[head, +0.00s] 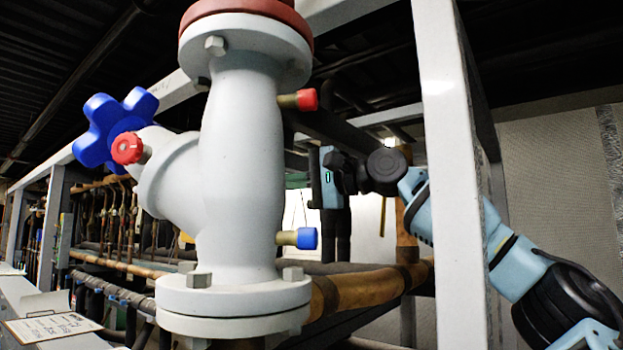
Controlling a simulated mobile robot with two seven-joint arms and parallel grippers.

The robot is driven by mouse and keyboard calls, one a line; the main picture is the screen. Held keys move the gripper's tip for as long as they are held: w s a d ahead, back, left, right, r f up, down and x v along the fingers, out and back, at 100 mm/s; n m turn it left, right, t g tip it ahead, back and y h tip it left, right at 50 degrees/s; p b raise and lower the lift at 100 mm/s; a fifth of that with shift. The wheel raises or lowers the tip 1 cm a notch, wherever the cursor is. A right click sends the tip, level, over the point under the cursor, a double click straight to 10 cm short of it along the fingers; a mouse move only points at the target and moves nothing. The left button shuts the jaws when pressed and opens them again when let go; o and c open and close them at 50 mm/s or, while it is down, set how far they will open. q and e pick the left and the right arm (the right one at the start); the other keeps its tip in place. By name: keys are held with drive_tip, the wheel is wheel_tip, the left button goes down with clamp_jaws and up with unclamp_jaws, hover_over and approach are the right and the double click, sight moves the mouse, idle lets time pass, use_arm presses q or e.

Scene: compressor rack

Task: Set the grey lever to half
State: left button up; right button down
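I cannot make out a grey lever in the head view. A large pale grey valve body (243,150) fills the middle foreground, with a blue star-shaped handwheel (110,130) on its left branch. My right arm comes in from the right, passing behind a pale upright post. My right gripper (336,250) is behind and to the right of the valve body, with its dark fingers pointing down. The fingers look close together, but the gap between them is unclear. No object shows clearly between them. My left gripper is not in view.
The pale upright post (455,180) stands in front of part of my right arm. A copper-coloured pipe (365,290) runs below my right gripper. Red (307,99) and blue (307,238) caps stick out from the valve's right side.

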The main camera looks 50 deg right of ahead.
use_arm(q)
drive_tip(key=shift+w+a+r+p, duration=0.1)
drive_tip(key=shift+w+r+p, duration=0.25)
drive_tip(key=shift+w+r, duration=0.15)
use_arm(e)
drive_tip(key=a, duration=0.1)
drive_tip(key=s+a, duration=0.1)
drive_tip(key=a, duration=0.1)
drive_tip(key=shift+a, duration=0.1)
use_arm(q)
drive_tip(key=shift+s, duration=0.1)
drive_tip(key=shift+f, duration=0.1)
use_arm(e)
drive_tip(key=shift+w+a+f, duration=0.1)
drive_tip(key=shift+w+a, duration=0.5)
drive_tip(key=shift+a, duration=0.05)
